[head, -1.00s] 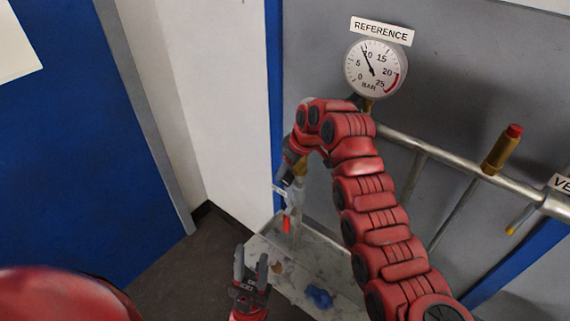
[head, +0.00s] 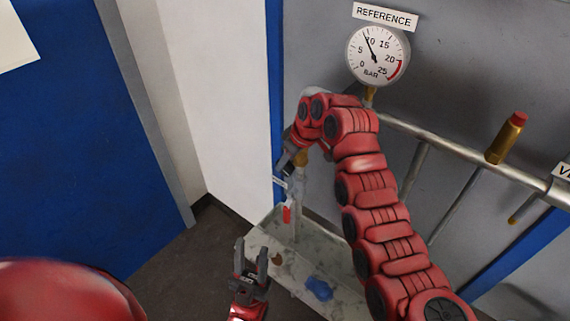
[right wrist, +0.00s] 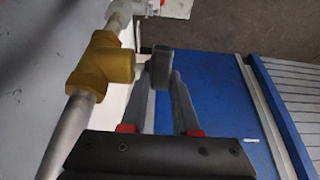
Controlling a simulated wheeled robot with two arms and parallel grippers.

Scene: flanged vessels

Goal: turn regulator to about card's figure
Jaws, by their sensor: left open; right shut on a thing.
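The pressure gauge (head: 377,58), labelled REFERENCE, shows in the head view with its needle just below 10 bar. My right gripper (head: 284,166) is at the pipe end near the blue post, mostly hidden by my arm. In the right wrist view, my right gripper (right wrist: 161,80) is shut on a grey round knob (right wrist: 160,66) beside a brass regulator body (right wrist: 103,62) on a pipe. My left gripper (head: 251,252) is open and empty, low in the head view in front of the tray. No readable card figure shows; a pale sheet (head: 14,35) is cut off at top left.
A metal tray (head: 262,240) with a blue cloth (head: 319,289) lies below the pipework. A red-tipped brass fitting (head: 507,138) stands on the horizontal pipe (head: 440,145) at right. A small red handle (head: 286,214) hangs above the tray.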

